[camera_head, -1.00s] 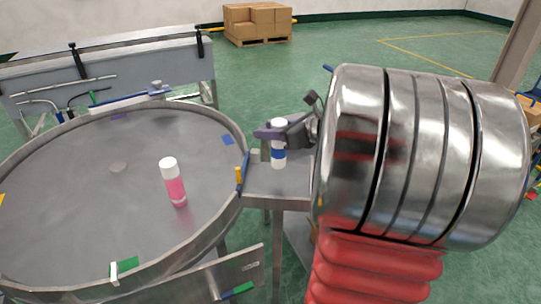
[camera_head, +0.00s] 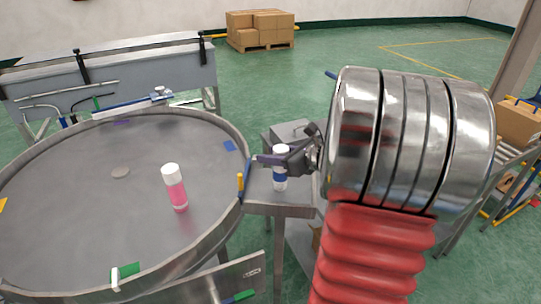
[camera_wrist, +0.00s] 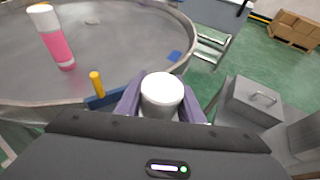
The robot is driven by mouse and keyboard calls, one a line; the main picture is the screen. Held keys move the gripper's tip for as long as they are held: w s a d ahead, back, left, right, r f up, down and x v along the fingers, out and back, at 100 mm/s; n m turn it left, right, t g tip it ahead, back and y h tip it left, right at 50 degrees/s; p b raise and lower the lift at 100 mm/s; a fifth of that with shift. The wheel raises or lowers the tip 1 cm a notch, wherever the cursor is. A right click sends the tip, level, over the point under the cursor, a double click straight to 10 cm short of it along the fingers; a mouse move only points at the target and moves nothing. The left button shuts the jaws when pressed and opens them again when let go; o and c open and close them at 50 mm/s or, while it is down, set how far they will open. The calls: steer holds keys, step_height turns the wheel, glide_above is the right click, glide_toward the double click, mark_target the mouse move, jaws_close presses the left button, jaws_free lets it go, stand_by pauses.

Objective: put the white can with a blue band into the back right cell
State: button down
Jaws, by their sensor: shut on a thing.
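The white can with a blue band (camera_head: 280,180) is upright over the small metal shelf beside the round table. My gripper (camera_head: 283,159) is shut on it, with fingers on both sides of its upper part. In the wrist view the can's white top (camera_wrist: 162,90) shows between the purple-grey fingers (camera_wrist: 161,104). I cannot tell whether its base touches the shelf. The back right cell cannot be made out in these frames.
A pink can with a white cap (camera_head: 175,188) stands on the round metal table (camera_head: 90,220), which has a raised rim. A grey box with a handle (camera_wrist: 252,103) is right of my gripper in the wrist view. Cartons (camera_head: 260,29) are far back.

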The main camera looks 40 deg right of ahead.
steer(key=shift+f, duration=0.1)
steer(key=c, duration=1.2)
jaws_free()
steer(key=v, duration=1.2)
